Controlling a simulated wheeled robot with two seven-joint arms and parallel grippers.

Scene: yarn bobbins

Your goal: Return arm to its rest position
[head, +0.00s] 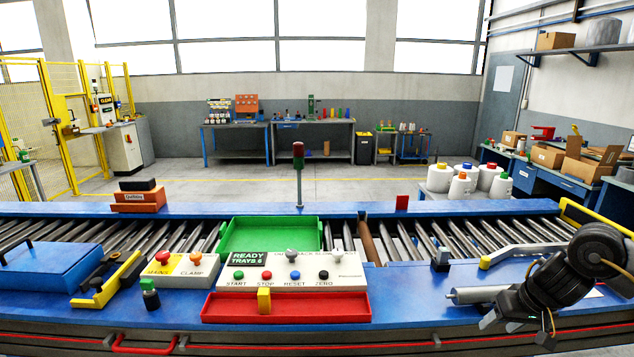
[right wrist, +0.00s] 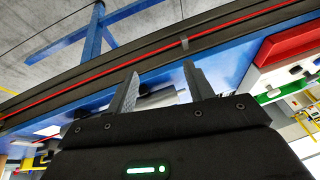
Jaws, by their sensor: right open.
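My right arm (head: 562,275) comes in from the right edge in the head view, over the right end of the blue conveyor frame. Its gripper (head: 498,322) points down and to the left near the front edge, beside a silver cylinder (head: 475,295). In the right wrist view the gripper (right wrist: 160,82) shows two grey fingers spread apart, with nothing held between them. The blue surface, a dark rail and a red line lie beyond the fingers. My left arm and gripper are not in view.
A control panel (head: 292,272) and a red tray (head: 335,308) sit at the front middle. A green tray (head: 238,238) lies behind the panel. A blue box (head: 45,268) is at left.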

